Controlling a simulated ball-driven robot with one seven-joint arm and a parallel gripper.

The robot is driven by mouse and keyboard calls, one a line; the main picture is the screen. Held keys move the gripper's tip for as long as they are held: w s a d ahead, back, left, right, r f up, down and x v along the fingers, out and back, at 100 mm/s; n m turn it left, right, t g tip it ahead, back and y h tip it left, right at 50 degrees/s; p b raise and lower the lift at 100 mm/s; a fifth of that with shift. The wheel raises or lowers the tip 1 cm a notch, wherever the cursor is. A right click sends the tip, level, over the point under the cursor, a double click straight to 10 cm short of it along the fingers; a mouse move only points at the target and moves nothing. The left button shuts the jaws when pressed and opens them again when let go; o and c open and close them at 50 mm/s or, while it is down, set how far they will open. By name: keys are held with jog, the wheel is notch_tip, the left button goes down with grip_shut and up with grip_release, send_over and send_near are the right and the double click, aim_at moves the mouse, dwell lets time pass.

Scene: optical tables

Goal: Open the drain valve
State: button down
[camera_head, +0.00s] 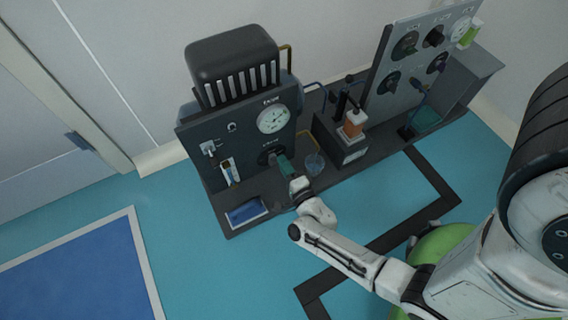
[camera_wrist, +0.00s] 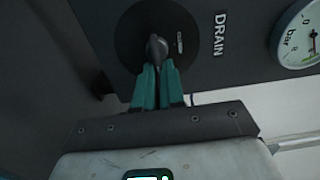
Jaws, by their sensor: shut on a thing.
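The drain valve knob (camera_wrist: 155,44) is a dark grey handle on a round black disc, beside the word DRAIN on the dark panel. In the wrist view my gripper (camera_wrist: 157,72) has its teal fingers closed together on the knob's lower end. In the head view my gripper (camera_head: 283,163) reaches the front of the dark machine (camera_head: 242,150), just below its gauge (camera_head: 272,119). There the fingers partly cover the black valve disc (camera_head: 265,154). The small pointer mark on the disc is too small to read.
A blue tray (camera_head: 246,211) lies at the bench's front left. An orange container (camera_head: 354,122) and a grey panel (camera_head: 412,62) with several knobs are farther right. The floor in front is open.

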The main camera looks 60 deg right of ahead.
jog(key=shift+f, duration=0.1)
jog(key=c, duration=1.2)
grip_release()
jog(key=shift+c, duration=0.2)
jog(key=p+v, duration=0.3)
jog(key=v, duration=0.8)
jog(key=shift+w, duration=0.1)
